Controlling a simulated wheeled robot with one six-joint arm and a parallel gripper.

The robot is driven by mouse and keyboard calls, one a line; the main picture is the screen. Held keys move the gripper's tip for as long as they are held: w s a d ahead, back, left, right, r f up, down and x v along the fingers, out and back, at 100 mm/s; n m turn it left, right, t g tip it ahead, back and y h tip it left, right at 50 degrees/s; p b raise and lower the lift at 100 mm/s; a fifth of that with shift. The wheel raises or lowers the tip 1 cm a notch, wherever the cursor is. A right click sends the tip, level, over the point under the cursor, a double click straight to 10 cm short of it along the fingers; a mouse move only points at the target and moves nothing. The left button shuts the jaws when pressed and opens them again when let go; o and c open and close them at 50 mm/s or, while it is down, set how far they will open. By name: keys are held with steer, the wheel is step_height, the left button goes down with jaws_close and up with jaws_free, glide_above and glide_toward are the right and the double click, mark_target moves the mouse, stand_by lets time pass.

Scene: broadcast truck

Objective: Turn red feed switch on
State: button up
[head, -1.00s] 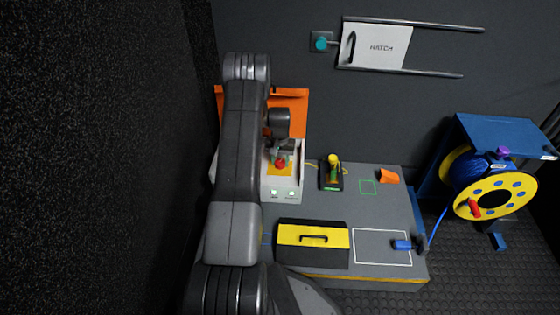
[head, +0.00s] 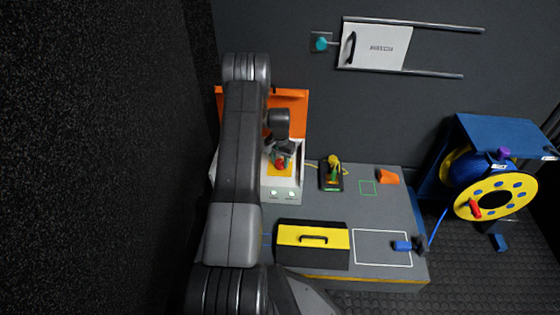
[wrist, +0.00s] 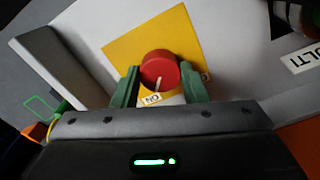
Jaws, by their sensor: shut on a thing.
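The red feed switch (wrist: 159,66) is a round red knob on a yellow square plate (wrist: 125,45) in the wrist view. Its white pointer line points down toward a small label (wrist: 152,98) that reads ON, upside down in this view. In the head view the red switch (head: 281,164) shows below my wrist, on the white panel (head: 283,190).
An orange lid (head: 290,97) stands behind the panel. A cable reel (head: 490,192) stands at the right.

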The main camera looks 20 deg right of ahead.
mark_target(280, 162)
steer(key=o, duration=1)
steer(key=shift+r, duration=0.1)
step_height(280, 162, up, 14)
steer(key=p, duration=0.4)
steer(key=shift+f, duration=0.2)
steer(key=shift+f, duration=0.1)
step_height(280, 162, down, 14)
steer(key=b, duration=0.4)
steer(key=shift+r, duration=0.2)
steer(key=shift+r, duration=0.15)
